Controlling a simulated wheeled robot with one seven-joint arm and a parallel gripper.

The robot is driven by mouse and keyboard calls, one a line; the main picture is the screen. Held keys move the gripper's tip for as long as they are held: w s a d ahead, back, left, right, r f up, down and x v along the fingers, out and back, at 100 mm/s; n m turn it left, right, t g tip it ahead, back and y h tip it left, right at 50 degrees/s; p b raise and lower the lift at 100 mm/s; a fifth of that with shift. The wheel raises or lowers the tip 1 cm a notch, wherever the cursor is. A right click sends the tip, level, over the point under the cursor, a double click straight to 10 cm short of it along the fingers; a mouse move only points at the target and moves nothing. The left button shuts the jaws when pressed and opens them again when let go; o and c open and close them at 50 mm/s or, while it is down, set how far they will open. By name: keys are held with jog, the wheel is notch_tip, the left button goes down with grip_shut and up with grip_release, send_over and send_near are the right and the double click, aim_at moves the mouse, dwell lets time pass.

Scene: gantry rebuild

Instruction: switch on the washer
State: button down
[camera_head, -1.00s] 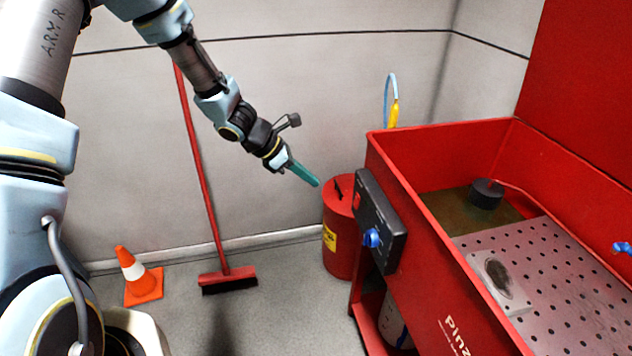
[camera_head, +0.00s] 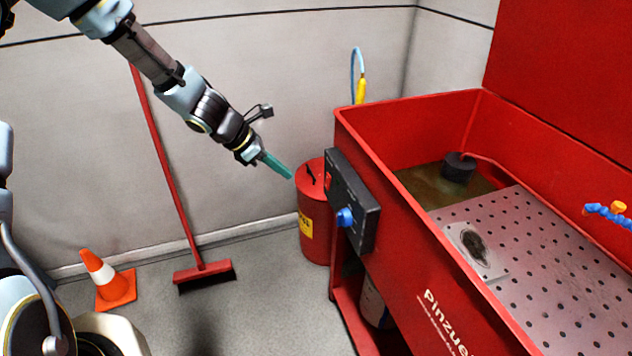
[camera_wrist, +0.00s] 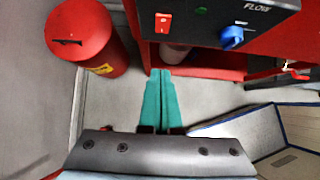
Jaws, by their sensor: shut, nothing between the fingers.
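The box carries a red rocker switch (camera_head: 328,180) and a blue knob (camera_head: 345,217). In the wrist view the red switch (camera_wrist: 163,23) and the blue knob (camera_wrist: 232,37), under the word FLOW, show at the top. My gripper (camera_head: 291,176) is shut and empty, its teal fingers pointing at the box from the left, apart from it. In the wrist view the closed fingers (camera_wrist: 160,76) lie below the switch.
A broom (camera_head: 203,272) leans on the wall and a traffic cone (camera_head: 112,280) stands at the left.

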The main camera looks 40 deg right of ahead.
aim_at(327, 181)
jog(key=s+d+f+p, duration=0.2)
jog(key=s+d+f, duration=0.1)
jog(key=d+f, duration=0.3)
jog(key=shift+d+f, duration=0.15)
jog(key=shift+d, duration=0.85)
